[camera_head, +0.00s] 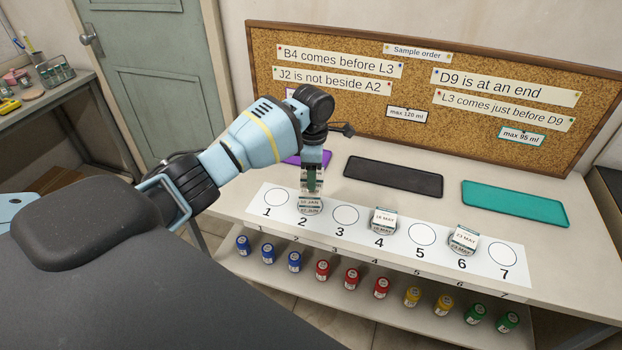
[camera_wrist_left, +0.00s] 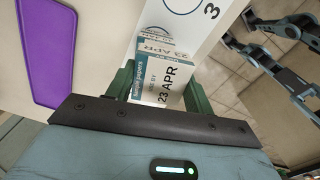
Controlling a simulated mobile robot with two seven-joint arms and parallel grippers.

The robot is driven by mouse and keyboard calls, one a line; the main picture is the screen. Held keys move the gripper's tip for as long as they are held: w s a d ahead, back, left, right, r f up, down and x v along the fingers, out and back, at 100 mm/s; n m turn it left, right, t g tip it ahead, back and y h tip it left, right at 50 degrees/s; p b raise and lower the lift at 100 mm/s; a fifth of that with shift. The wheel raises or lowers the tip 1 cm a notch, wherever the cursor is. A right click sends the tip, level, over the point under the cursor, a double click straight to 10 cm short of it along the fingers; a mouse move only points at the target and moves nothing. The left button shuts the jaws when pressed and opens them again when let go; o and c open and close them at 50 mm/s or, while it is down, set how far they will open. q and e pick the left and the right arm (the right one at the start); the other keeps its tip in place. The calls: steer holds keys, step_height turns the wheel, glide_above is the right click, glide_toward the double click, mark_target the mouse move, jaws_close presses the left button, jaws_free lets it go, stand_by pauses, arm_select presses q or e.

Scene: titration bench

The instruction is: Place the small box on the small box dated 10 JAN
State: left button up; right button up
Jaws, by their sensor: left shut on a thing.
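My left gripper (camera_head: 312,182) points straight down over spot 2 of the numbered white strip. In the left wrist view its green fingers (camera_wrist_left: 160,88) are shut on a small white and teal box (camera_wrist_left: 165,84) dated 23 APR. In the head view the fingers mostly hide this box. Directly below, the small box dated 10 JAN (camera_head: 311,204) sits at spot 2. It also shows partly in the left wrist view (camera_wrist_left: 155,42), just beyond the held box. I cannot tell whether the two boxes touch. My right gripper is not in view.
The numbered strip (camera_head: 392,238) also bears a box at spot 4 (camera_head: 383,220) and one at spot 6 (camera_head: 464,239). Spots 1, 3, 5 and 7 are empty. Black (camera_head: 393,177) and teal (camera_head: 514,203) mats lie behind. Colored-lid bottles stand on the lower shelf (camera_head: 385,322).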

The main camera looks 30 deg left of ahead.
arm_select(q)
steer(key=shift+w+a, duration=0.2)
steer(key=shift+a, duration=0.2)
steer(key=f, duration=0.3)
steer(key=shift+a+f+b, duration=0.2)
steer(key=shift+f+b, duration=0.15)
steer(key=shift+b, duration=0.05)
steer(key=shift+r, duration=0.1)
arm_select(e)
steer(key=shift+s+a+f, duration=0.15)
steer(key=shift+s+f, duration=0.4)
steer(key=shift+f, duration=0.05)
arm_select(q)
steer(key=o, duration=1)
steer(key=shift+f, duration=0.2)
